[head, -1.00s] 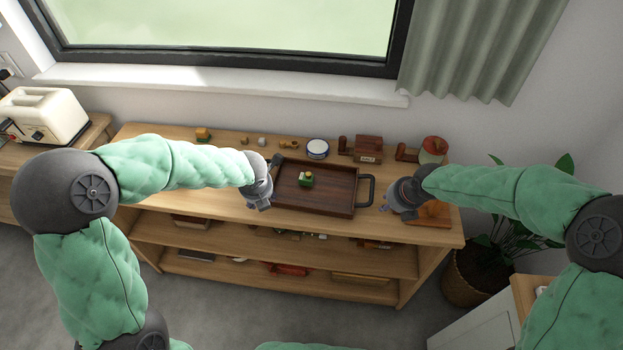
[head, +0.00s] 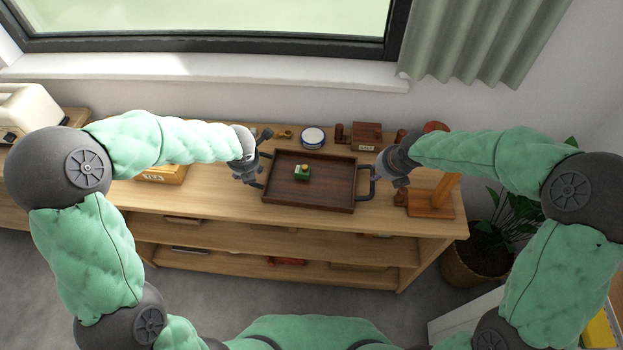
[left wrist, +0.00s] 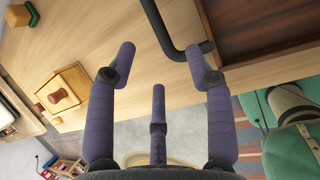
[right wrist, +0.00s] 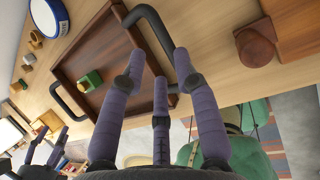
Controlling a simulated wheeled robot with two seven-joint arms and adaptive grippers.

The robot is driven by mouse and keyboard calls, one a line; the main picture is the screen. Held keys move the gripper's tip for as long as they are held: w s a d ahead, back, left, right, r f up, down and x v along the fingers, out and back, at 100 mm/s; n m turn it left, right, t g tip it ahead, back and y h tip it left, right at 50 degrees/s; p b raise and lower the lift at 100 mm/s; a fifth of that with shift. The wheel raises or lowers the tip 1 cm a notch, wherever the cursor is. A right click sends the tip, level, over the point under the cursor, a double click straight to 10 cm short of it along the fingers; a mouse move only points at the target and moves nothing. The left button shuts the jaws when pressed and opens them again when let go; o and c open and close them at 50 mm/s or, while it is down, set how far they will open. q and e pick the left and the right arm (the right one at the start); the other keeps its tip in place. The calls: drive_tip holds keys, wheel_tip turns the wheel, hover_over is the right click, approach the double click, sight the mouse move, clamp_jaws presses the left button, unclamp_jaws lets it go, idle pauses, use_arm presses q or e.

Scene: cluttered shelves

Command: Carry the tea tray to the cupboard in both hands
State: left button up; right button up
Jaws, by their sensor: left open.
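The dark wooden tea tray (head: 330,200) lies on the shelf's top board, with a small green and yellow block (head: 303,173) on it. My left gripper (head: 248,175) is at the tray's left end; its wrist view shows its fingers (left wrist: 160,48) open and empty, with the dark handle (left wrist: 165,35) just beyond them. My right gripper (head: 392,180) is beside the right handle (head: 366,190). In the right wrist view this handle (right wrist: 150,22) runs close to the fingertips (right wrist: 160,53), which are narrower apart; whether they touch it is unclear.
A white and blue round tin (head: 312,137) and a wooden box (head: 366,135) stand behind the tray. A wooden stand (head: 430,205) is close to the right gripper. A yellow box (head: 163,174) is under the left arm. A potted plant (head: 475,262) is at right.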

use_arm(q)
drive_tip(key=x, duration=0.8)
drive_tip(key=shift+w+f, duration=0.1)
use_arm(e)
drive_tip(key=x, duration=0.8)
drive_tip(key=shift+w+f, duration=0.1)
use_arm(q)
drive_tip(key=c, duration=0.8)
use_arm(e)
clamp_jaws()
use_arm(q)
clamp_jaws()
